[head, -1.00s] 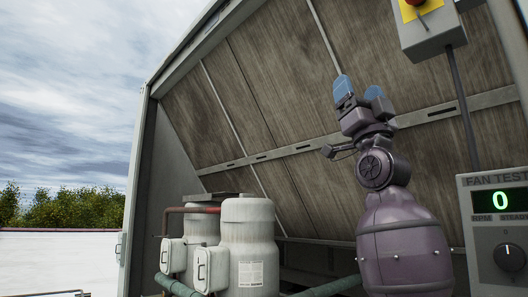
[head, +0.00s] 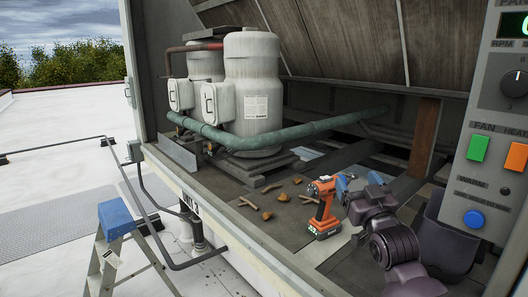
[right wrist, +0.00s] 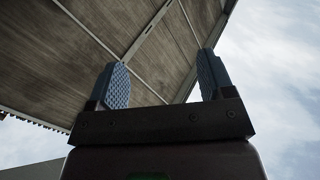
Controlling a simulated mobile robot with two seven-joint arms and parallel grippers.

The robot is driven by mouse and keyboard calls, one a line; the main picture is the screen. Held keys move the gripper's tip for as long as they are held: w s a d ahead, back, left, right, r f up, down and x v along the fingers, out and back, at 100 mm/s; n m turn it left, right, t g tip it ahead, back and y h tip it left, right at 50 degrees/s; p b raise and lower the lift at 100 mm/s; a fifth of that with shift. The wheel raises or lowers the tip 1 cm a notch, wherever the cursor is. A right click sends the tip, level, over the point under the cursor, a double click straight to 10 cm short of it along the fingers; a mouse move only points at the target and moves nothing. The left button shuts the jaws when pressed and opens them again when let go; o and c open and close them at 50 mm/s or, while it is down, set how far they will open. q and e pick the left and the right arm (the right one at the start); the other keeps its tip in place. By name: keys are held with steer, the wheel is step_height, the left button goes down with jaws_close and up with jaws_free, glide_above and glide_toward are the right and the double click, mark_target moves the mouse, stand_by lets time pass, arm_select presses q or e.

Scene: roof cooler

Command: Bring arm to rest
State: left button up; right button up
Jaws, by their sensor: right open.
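My right gripper (head: 358,181) has blue finger pads and shows at the lower right of the head view, on my purple-grey arm. In the right wrist view the two fingers (right wrist: 158,84) stand apart with nothing between them. They point up toward the sloped wooden panel and the sky. In the head view the gripper overlaps the area beside an orange cordless drill (head: 323,205), but I see no contact. My left gripper is in neither view.
Grey compressors (head: 253,95) with a green pipe (head: 300,134) stand inside the housing. Brown leaves and twigs lie on its floor. A control panel (head: 503,130) with green, orange and blue buttons is close on the right. A blue-topped stepladder (head: 115,219) stands outside at lower left.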

steer(key=s+d+f+g+h, duration=0.1)
steer(key=s+f+g, duration=0.1)
steer(key=s+f, duration=0.5)
steer(key=s+d+f+m+g, duration=0.1)
steer(key=s+f+g, duration=0.2)
steer(key=s+f, duration=0.5)
steer(key=s+d+f+g+h, duration=0.1)
steer(key=s+f, duration=0.6)
steer(key=f, duration=1.1)
steer(key=shift+s+d+f+g+h, duration=0.25)
steer(key=shift+s+d+g+h, duration=0.1)
steer(key=shift+d+g, duration=0.3)
steer(key=s+f+g, duration=0.1)
steer(key=s+f, duration=0.1)
steer(key=s, duration=0.1)
steer(key=s+d+f, duration=0.1)
steer(key=s+f, duration=0.2)
steer(key=s, duration=0.1)
steer(key=s+d+f+m+g+h, duration=0.1)
steer(key=s+f, duration=0.1)
steer(key=s, duration=0.2)
steer(key=shift+s+f+g, duration=0.15)
steer(key=shift+f+g, duration=0.05)
steer(key=shift+g, duration=0.15)
